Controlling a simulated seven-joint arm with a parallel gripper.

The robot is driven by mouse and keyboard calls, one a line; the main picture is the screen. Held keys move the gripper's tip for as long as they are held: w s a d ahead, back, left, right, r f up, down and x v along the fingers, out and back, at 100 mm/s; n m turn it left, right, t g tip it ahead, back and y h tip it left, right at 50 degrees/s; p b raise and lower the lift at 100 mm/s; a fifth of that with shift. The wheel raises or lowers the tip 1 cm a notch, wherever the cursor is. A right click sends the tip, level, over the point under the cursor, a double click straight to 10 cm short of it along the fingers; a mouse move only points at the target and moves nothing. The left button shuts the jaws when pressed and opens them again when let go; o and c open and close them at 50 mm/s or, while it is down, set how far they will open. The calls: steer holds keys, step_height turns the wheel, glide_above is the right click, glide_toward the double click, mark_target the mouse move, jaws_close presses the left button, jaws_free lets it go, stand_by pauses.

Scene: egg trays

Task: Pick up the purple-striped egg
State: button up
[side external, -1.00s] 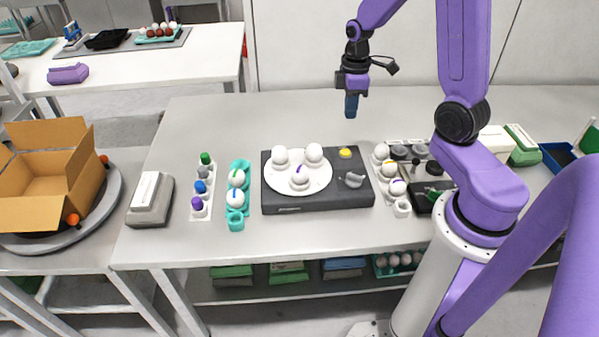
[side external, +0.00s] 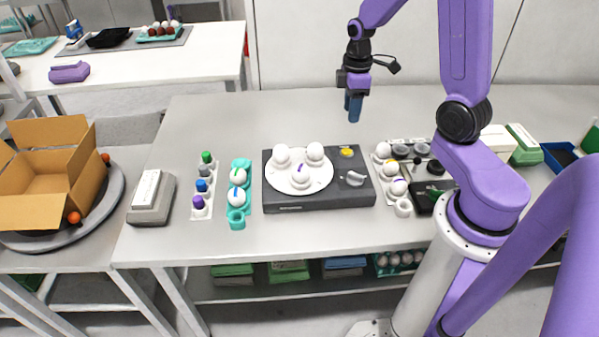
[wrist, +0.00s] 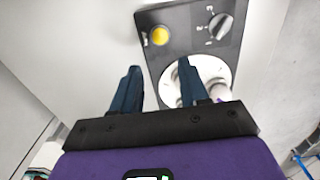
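An egg with a purple stripe (side external: 302,169) sits at the front of a white round plate (side external: 279,183), with two plain white eggs (side external: 282,155) (side external: 315,152) behind it. Another egg with a purple-blue stripe (side external: 398,188) is in the tray right of the plate. My gripper (side external: 354,108) is above the table, behind and right of the plate, pointing down and empty. In the wrist view my gripper (wrist: 158,75) has its two blue fingers apart.
The plate is on a dark box (side external: 330,200) with a yellow button (side external: 347,153) and a grey knob (side external: 354,179). A teal egg tray (side external: 237,223) and a rack of coloured-cap bottles (side external: 201,186) stand to its left. The table behind the box is clear.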

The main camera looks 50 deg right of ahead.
steer(key=o, duration=0.4)
steer(key=shift+o, duration=0.2)
step_height(320, 180, up, 8)
steer(key=m+g+h, duration=0.1)
steer(key=m+h, duration=0.1)
steer(key=m, duration=2.1)
glide_above(299, 166)
steer(key=w+a, duration=0.2)
steer(key=f, duration=0.4)
steer(key=d+f, duration=0.1)
steer(key=f, duration=0.3)
steer(key=s+f, duration=0.1)
steer(key=f, duration=0.3)
steer(key=shift+d+f, duration=0.15)
steer(key=shift+d, duration=0.05)
steer(key=f, duration=0.2)
steer(key=s+f, duration=0.1)
steer(key=shift+d+f, duration=0.25)
steer(key=shift+d, duration=0.05)
steer(key=shift+d+f, duration=0.1)
steer(key=shift+f, duration=0.7)
